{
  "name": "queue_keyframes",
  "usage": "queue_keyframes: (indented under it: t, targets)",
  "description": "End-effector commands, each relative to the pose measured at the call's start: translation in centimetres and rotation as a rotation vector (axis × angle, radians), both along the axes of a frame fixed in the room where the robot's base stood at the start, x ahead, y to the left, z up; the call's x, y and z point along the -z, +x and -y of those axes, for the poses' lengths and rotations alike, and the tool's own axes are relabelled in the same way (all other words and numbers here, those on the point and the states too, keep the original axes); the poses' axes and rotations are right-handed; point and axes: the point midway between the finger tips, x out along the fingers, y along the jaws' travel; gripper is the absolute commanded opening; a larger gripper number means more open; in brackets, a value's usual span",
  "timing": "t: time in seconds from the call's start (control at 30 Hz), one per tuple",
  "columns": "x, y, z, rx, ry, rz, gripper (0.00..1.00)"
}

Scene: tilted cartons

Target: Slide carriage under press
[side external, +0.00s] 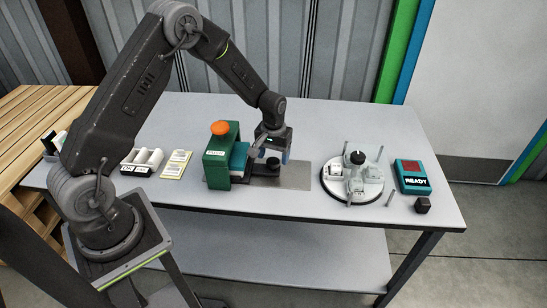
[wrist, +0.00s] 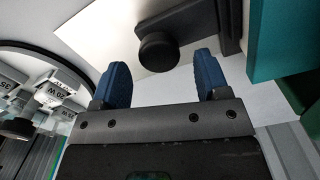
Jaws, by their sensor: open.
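The green press (side external: 216,165) with an orange knob on top (side external: 220,128) stands mid-table; its green side shows at the right of the wrist view (wrist: 283,40). The dark carriage (wrist: 193,20) lies low beside the press, on its right in the side view, with a round black knob (side external: 273,163). This knob shows in the wrist view (wrist: 158,52) too. My gripper (side external: 271,152) is above the carriage. Its blue fingers (wrist: 159,62) are open, one on each side of the knob with visible gaps. Whether the fingertips are down at knob height is unclear.
A flat metal plate (side external: 295,176) lies right of the press.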

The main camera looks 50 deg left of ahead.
Motion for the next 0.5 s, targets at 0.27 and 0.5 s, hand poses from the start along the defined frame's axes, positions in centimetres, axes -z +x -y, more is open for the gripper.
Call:
queue_keyframes:
  t: [0.27,0.5]
  targets:
    - [1.44,0.03,-0.01,0.0,0.001,0.001,0.69]
    - [1.42,0.02,0.0,0.0,0.001,0.001,0.65]
